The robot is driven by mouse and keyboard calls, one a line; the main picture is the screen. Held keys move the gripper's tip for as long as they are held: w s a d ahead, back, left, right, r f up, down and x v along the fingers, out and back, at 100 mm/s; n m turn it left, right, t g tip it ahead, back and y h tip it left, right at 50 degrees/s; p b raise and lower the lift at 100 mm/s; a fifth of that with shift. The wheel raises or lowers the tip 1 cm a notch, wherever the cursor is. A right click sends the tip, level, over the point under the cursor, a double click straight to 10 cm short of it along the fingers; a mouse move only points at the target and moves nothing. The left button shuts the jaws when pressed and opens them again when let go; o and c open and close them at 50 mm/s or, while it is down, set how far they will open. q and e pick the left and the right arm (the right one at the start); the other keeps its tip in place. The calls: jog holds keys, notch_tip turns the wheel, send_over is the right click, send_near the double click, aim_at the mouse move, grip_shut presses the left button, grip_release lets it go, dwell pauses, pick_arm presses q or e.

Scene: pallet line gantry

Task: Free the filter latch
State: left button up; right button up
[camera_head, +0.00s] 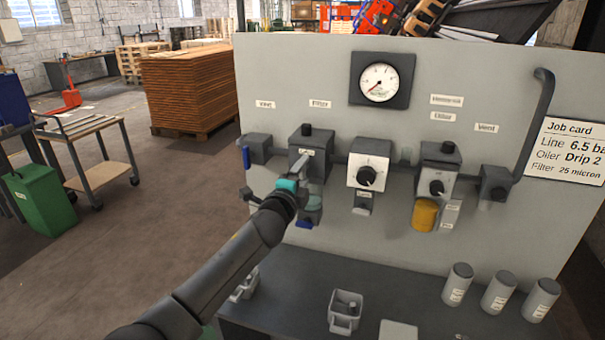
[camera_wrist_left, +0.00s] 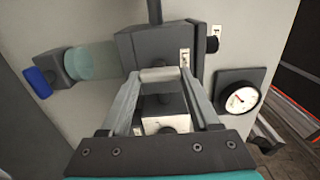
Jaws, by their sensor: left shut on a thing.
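The filter (camera_head: 298,141) is a dark grey block under the "Filter" label on the panel. Its pale teal bowl (camera_head: 313,214) hangs below, with a blue piece at the bottom. My left gripper (camera_head: 310,171) is at the front of the filter. In the left wrist view the filter block (camera_wrist_left: 134,44) is just beyond the fingertips and the bowl (camera_wrist_left: 95,62) lies to the left. The fingers are shut on a small light grey piece (camera_wrist_left: 160,74) at the block, seemingly the filter latch. The gripper hides part of the filter. My right gripper is not in view.
A pressure gauge (camera_head: 380,82) is above. The regulator (camera_head: 369,160) and the oiler (camera_head: 440,165) with a yellow bowl stand to the right. A dark bench (camera_head: 290,290) below holds grey cups (camera_head: 458,283) and trays. A job card (camera_head: 568,150) is at the right.

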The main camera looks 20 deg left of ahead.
pick_arm(q)
jog(key=o, duration=1.4)
jog(key=shift+c, duration=0.2)
jog(key=s, duration=1.5)
jog(key=shift+a, duration=0.3)
jog(key=shift+s, duration=0.1)
